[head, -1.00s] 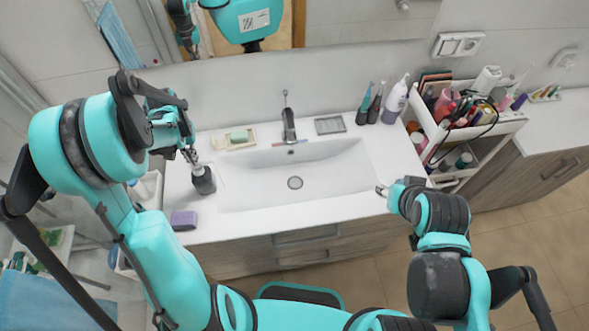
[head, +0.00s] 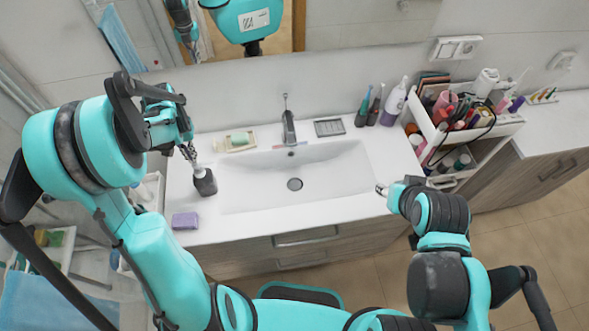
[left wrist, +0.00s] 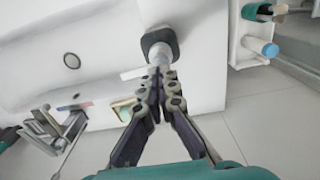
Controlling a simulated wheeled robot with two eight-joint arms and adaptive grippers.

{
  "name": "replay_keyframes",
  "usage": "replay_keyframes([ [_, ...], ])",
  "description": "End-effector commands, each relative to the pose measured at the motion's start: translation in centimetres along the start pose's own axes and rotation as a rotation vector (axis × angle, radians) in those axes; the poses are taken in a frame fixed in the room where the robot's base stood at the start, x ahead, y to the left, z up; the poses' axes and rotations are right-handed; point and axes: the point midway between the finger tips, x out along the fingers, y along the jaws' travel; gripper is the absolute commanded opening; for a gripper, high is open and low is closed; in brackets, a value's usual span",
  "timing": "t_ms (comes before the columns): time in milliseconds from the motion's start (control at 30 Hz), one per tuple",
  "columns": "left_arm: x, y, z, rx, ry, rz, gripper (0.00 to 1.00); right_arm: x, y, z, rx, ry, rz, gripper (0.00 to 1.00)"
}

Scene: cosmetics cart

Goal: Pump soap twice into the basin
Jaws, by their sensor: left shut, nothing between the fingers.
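The soap dispenser (head: 206,184) is a dark squarish bottle with a pale pump head. It stands on the white counter just left of the white basin (head: 335,180). My left gripper (head: 190,156) is shut and empty, close above the pump head. In the left wrist view, the shut fingertips (left wrist: 160,78) overlap the pump of the dispenser (left wrist: 158,42); I cannot tell if they touch it. The basin also shows at the left there (left wrist: 95,55). My right gripper (head: 381,189) is at the basin's right front edge; its jaw state is too small to tell.
A purple sponge (head: 185,221) lies at the counter's front left. A soap dish (head: 236,146) and the faucet (head: 289,128) are behind the basin. Bottles and brushes (head: 380,105) stand at the back right. A crowded cart (head: 500,130) stands right of the counter.

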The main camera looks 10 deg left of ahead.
Motion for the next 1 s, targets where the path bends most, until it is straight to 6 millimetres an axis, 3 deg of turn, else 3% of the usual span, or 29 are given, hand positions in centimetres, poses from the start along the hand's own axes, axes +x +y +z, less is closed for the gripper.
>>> replay_keyframes([
  [500,0.2,0.0,0.0,0.0,0.0,0.0,0.0,0.1,0.0,0.1,0.0,0.0,0.0,0.4],
  [1000,1.9,0.0,0.0,0.0,0.0,0.0,0.0,1.4,0.0,1.0,0.0,0.0,0.0,0.4],
])
